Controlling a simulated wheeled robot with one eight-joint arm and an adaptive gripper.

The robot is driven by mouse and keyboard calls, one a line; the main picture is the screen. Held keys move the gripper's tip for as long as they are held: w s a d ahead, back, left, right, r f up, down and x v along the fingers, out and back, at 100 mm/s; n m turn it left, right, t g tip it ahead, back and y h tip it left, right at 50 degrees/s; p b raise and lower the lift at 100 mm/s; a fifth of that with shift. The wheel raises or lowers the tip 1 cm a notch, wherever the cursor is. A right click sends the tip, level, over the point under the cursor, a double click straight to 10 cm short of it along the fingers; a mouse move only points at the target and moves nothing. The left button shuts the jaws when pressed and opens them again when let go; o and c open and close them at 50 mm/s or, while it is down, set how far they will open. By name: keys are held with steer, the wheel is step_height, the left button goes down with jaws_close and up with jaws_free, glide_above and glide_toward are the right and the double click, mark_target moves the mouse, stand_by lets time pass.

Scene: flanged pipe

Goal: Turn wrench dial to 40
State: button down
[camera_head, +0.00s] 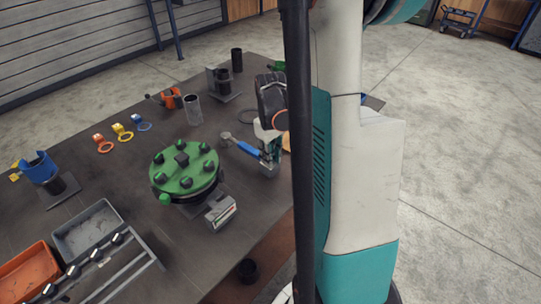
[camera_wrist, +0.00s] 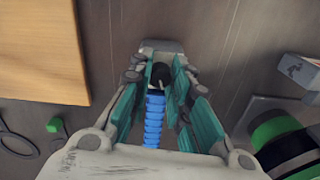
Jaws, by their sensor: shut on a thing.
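The wrench lies at the middle of the table in the head view, with a grey head at the left and a blue handle (camera_head: 247,149). Its ribbed blue handle (camera_wrist: 154,122) also shows in the wrist view, running up between my fingers to a dark round end (camera_wrist: 160,76), which looks like the dial. My gripper (camera_head: 268,151) is at the right end of the handle. In the wrist view, the teal fingers of my gripper (camera_wrist: 160,72) are shut around the dark end. Fingers partly hide this end, and no dial number can be read.
The green flange (camera_head: 184,168) with several dark bolts stands left of the wrench. A small boxed device (camera_head: 220,211) sits in front of it. A wooden board (camera_wrist: 45,50) lies beside my gripper. A grey tray (camera_head: 88,232) and an orange tray (camera_head: 30,273) are at the front left.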

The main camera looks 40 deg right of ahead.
steer(key=c, duration=1.4)
jaws_free()
steer(key=shift+c, duration=0.2)
steer(key=shift+r, duration=0.1)
step_height(320, 180, up, 12)
